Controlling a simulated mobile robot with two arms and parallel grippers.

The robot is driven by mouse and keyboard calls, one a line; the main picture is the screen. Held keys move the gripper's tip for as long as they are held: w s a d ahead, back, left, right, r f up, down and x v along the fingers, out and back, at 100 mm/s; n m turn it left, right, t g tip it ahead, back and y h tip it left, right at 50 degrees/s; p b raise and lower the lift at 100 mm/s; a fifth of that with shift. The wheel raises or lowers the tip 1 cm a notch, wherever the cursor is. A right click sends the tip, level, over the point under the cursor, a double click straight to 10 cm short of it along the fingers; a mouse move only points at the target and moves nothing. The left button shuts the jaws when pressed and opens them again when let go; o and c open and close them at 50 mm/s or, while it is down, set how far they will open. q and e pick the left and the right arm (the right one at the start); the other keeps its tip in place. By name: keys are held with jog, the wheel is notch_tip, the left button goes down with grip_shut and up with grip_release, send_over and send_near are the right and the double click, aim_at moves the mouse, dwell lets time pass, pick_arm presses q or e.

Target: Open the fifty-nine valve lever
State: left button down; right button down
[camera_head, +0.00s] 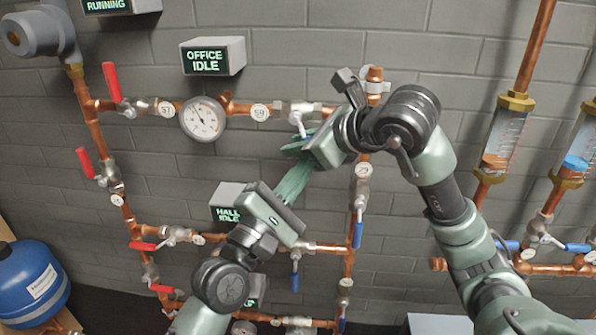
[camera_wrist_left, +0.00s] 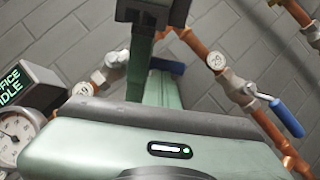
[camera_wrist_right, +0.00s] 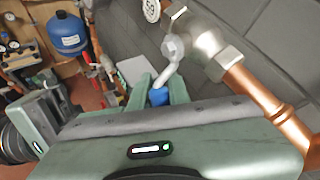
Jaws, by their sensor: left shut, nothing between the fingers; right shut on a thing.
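The tag marked 59 (camera_head: 260,113) hangs on the upper copper pipe, just left of a silver valve body (camera_head: 300,114). This valve's lever has a pale stem and a blue grip (camera_wrist_right: 158,97), pointing down from the pipe. My right gripper (camera_head: 294,149) is shut on the blue grip; its fingers hide most of it in the head view. In the right wrist view the grip sits between the fingers and the valve body (camera_wrist_right: 205,45) is above. My left gripper (camera_head: 303,166) is shut and empty, just below the right fingers; I cannot tell if they touch.
A gauge (camera_head: 202,118) and the "OFFICE IDLE" display (camera_head: 212,57) are left of the valve. Another blue lever (camera_head: 358,230) hangs on the vertical pipe to the right. Red levers (camera_head: 112,82) are at left. A blue tank (camera_head: 32,283) stands at lower left.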

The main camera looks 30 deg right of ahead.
pick_arm(q)
jog(key=shift+s+d+r, duration=0.3)
jog(key=shift+s+r, duration=0.05)
jog(key=shift+r, duration=0.15)
pick_arm(e)
jog(key=shift+a+r, duration=0.1)
jog(key=shift+a, duration=0.25)
jog(key=c, duration=1.3)
grip_release()
jog(key=shift+c, duration=0.2)
pick_arm(q)
jog(key=shift+w, duration=0.1)
pick_arm(e)
jog(key=shift+w+d, duration=0.1)
jog(key=shift+d, duration=0.1)
